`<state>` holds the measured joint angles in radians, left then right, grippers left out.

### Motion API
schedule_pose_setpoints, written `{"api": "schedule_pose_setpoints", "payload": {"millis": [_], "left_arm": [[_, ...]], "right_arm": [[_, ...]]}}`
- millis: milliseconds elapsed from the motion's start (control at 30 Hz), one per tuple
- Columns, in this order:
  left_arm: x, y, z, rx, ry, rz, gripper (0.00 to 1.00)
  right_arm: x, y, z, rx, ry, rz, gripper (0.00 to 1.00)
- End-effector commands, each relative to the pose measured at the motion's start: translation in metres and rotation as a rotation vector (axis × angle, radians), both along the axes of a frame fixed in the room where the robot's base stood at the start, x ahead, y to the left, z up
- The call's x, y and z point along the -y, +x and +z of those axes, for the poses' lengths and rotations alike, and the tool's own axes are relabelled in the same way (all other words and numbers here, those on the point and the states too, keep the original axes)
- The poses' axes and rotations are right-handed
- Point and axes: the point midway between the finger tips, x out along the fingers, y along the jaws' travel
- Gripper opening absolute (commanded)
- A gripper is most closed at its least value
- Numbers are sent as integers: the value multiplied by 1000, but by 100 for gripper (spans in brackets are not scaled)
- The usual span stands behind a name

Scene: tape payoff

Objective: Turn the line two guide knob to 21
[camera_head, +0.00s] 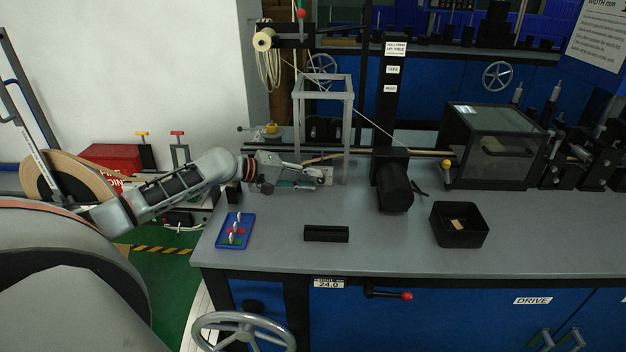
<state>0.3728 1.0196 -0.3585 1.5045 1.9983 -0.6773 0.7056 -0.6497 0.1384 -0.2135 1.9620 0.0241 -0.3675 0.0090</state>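My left arm comes in from the left, and its gripper (312,173) is over the back left of the grey bench, at the foot of a grey upright frame (349,120). The fingers are small and dark here, and I cannot tell whether they are open or shut. A small pale plate (326,176) shows right at the fingertips; whether they touch it is unclear. No knob clearly marked as the line two guide knob can be made out; the gripper may hide it. A yellow-topped knob (271,128) stands behind the arm. My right gripper is not in view.
On the bench (390,245) are a blue tray (247,238), a black block (326,233), a black motor-like cylinder (396,190), and an open black bin (438,232). A handwheel (212,322) and a label reading 24.0 (328,284) are at the front.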

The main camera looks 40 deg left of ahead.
Motion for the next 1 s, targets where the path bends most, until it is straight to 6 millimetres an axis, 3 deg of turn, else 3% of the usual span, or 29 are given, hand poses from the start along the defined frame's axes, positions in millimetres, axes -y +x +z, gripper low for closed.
{"api": "schedule_pose_setpoints", "payload": {"millis": [433,467,533,567,1000], "left_arm": [[7,9,-5,0,2,-2,23],[7,9,-5,0,2,-2,21],[7,9,-5,0,2,-2,2],[7,9,-5,0,2,-2,0],[6,9,-5,-1,2,-1,0]], "right_arm": [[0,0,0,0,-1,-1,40],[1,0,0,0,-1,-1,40],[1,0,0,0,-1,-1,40],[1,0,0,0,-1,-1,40],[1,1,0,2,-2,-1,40]]}}
